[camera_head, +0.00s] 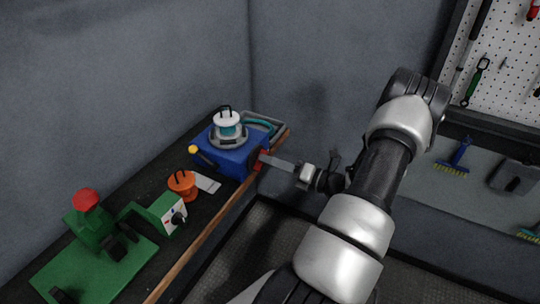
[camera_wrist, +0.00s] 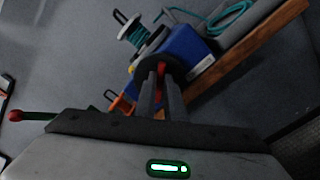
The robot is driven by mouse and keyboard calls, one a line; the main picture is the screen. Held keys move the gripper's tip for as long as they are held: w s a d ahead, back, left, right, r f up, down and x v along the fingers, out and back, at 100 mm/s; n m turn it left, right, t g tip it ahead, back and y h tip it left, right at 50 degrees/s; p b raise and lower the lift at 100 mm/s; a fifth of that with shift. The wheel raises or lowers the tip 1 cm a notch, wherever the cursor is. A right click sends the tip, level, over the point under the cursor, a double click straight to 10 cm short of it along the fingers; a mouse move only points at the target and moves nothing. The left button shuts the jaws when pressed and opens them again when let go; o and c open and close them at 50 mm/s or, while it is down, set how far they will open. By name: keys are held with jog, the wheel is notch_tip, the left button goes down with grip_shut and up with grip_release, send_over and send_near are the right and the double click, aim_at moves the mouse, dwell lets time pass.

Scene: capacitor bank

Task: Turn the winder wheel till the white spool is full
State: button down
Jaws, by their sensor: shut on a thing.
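The blue winder box (camera_head: 228,150) stands near the far end of the bench. The white spool (camera_head: 228,118) sits upright on top with teal wire around its middle; its white flange still shows above the wire. The spool also shows in the wrist view (camera_wrist: 134,32). The dark winder wheel (camera_wrist: 150,66) is on the box's side facing me, with a red handle (camera_wrist: 160,90). My gripper (camera_head: 266,160) reaches in from the right. In the wrist view its two fingers (camera_wrist: 160,86) are shut around the red handle. The wheel is mostly hidden in the head view.
A grey tray (camera_head: 285,126) with coiled teal wire lies behind the winder. An orange spool (camera_head: 182,185) and a green device with a red knob (camera_head: 86,200) stand nearer on the bench. The wooden bench edge (camera_head: 215,223) runs below my gripper. Tools hang on a pegboard (camera_head: 505,65) at right.

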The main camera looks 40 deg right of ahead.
jog(key=shift+f+m+p, duration=0.2)
jog(key=shift+m+p, duration=1.15)
jog(key=shift+m, duration=2.15)
jog(key=c, duration=1.8)
grip_release()
jog(key=shift+c, duration=0.2)
jog(key=b+v, duration=0.2)
jog(key=v, duration=1.5)
jog(key=shift+s+d, duration=0.2)
